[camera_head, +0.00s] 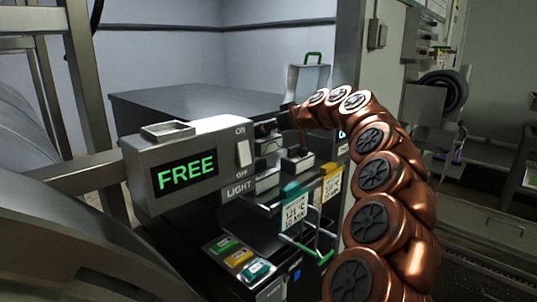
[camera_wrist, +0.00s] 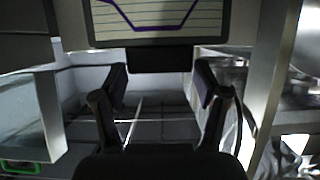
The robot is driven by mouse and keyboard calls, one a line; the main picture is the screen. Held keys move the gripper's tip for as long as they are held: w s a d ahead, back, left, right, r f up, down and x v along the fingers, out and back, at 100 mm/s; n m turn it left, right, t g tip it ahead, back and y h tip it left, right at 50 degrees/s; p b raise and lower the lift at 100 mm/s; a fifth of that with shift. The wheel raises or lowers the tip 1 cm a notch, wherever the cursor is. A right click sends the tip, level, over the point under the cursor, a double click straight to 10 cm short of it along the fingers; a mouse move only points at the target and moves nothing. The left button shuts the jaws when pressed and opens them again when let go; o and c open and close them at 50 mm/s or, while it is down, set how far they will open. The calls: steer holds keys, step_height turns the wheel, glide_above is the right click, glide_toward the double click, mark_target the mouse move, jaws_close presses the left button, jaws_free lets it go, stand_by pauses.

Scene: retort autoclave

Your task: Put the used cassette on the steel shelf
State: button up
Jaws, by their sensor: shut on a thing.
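In the wrist view my gripper (camera_wrist: 162,78) has its two dark fingers on either side of a dark block. The block joins a panel with lined paper and a purple trace, which I take for the used cassette (camera_wrist: 157,16). The cassette's upper part is cut off by the picture edge. In the head view my copper arm arches over, and its end is small and dark behind the FREE box; the cassette cannot be made out there. A flat grey metal top (camera_head: 185,100) lies behind the box; I cannot tell whether it is the steel shelf.
The FREE box (camera_head: 187,165) with its light switch (camera_head: 243,153) stands close to my arm's end. Below are a teal-topped card (camera_head: 293,213), a yellow-topped card (camera_head: 331,185) and colored buttons (camera_head: 238,257). A case with a green handle (camera_head: 305,78) stands at the back.

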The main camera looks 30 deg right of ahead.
mark_target(272, 145)
steer(key=shift+f+b, duration=0.4)
steer(key=shift+f, duration=2.7)
steer(key=shift+f+b, duration=0.2)
steer(key=shift+b, duration=0.1)
steer(key=o, duration=1.6)
steer(key=shift+r, duration=0.15)
steer(key=shift+r+p, duration=0.2)
steer(key=shift+p, duration=0.25)
steer(key=b+v, duration=0.2)
steer(key=v, duration=0.4)
steer(key=b+v, duration=0.2)
steer(key=v, duration=0.4)
steer(key=shift+s+f, duration=0.15)
steer(key=shift+f, duration=0.05)
